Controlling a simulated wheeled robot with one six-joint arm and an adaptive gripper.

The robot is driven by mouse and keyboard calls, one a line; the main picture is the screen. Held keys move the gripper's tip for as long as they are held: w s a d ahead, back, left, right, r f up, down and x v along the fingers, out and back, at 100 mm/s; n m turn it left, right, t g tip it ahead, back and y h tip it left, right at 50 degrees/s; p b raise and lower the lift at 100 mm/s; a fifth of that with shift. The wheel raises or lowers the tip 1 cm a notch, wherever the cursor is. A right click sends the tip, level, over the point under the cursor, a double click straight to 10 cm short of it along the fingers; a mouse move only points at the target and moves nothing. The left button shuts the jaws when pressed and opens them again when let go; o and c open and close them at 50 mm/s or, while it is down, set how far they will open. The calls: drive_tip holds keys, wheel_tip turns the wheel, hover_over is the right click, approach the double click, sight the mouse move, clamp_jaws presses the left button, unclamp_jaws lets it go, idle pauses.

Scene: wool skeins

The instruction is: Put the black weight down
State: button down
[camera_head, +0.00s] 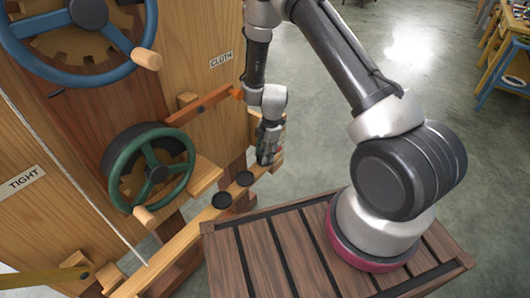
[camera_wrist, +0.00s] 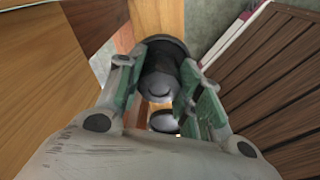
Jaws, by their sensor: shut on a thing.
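My gripper (camera_head: 267,158) points down over the far right end of a light wooden ledge (camera_head: 190,235). In the wrist view its green fingers (camera_wrist: 162,85) are shut on a black weight (camera_wrist: 162,55), a dark round piece with a wide rim. The fingers hide much of it in the head view. Another dark round piece (camera_wrist: 164,121) shows below the held weight in the wrist view. I cannot tell whether the held weight touches the ledge.
A green handwheel (camera_head: 122,165) and a blue handwheel (camera_head: 60,58) stick out from the wooden panel. An orange-brown lever (camera_head: 205,104) reaches out close to my gripper. My slatted wooden base top lies right of the ledge. Open floor lies behind.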

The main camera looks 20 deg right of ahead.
drive_tip(key=c, duration=1)
unclamp_jaws()
drive_tip(key=shift+f, duration=0.15)
drive_tip(key=shift+o, duration=0.2)
drive_tip(key=s+d+r+m+t, duration=0.1)
drive_tip(key=s+d+r+m, duration=0.15)
drive_tip(key=r, duration=0.95)
drive_tip(key=s+d+r+m, duration=0.2)
drive_tip(key=d+r+m, duration=0.1)
drive_tip(key=r, duration=0.8)
drive_tip(key=s+d+r+m+t, duration=0.1)
drive_tip(key=s+d+r+m, duration=0.15)
drive_tip(key=r, duration=0.95)
drive_tip(key=s+d+r+m+t+h, duration=0.1)
drive_tip(key=s+d+r+m, duration=0.2)
drive_tip(key=s, duration=0.6)
drive_tip(key=s+d+r+m+t, duration=0.1)
drive_tip(key=s+d+r+m, duration=0.3)
drive_tip(key=s+r+m, duration=0.4)
drive_tip(key=s+m, duration=0.1)
drive_tip(key=s, duration=0.1)
drive_tip(key=shift+s+r+m+t+h, duration=0.15)
drive_tip(key=shift+s+m+t+h, duration=0.15)
drive_tip(key=shift+h, duration=0.1)
